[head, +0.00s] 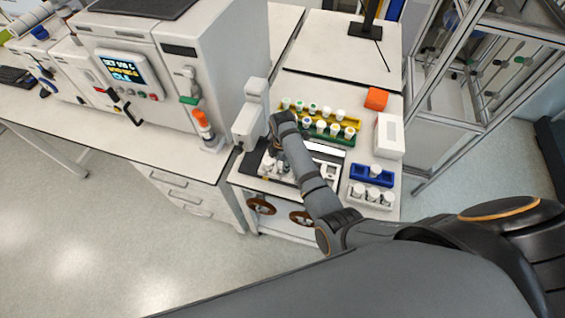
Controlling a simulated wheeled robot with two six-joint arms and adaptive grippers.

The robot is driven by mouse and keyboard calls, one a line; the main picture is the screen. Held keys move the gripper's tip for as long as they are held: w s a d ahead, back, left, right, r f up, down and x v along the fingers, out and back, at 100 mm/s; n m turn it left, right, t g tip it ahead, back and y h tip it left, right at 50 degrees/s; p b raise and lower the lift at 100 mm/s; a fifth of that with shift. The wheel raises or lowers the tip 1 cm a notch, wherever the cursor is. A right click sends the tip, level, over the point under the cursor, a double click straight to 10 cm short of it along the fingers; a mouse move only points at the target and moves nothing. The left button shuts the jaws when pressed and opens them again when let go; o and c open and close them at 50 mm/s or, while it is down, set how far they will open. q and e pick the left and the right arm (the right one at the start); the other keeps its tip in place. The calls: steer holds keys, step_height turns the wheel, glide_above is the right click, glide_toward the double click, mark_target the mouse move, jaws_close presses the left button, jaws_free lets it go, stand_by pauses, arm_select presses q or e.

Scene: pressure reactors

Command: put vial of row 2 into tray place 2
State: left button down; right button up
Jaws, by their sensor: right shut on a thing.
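My right arm reaches in from the lower right, and its gripper (274,150) points down over the dark platform beside the white upright device. It is shut on a vial, mostly hidden by the gripper and wrist. Several white-capped vials stand in a yellow rack (318,109) and a green rack (341,141). A blue tray (358,174) holds one white-capped vial (376,170). A white tray (352,198) in front of it holds several more vials. The row numbers and tray place numbers are too small to read. My left gripper is not in view.
A white upright device (250,122) stands left of the gripper. An orange block (376,98) and a white box (390,136) stand on the right. A large machine with a screen (122,70) fills the left bench. The back table is mostly clear.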

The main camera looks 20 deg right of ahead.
steer(key=shift+f, duration=0.35)
steer(key=o, duration=1.1)
step_height(320, 180, up, 8)
steer(key=shift+f, duration=0.2)
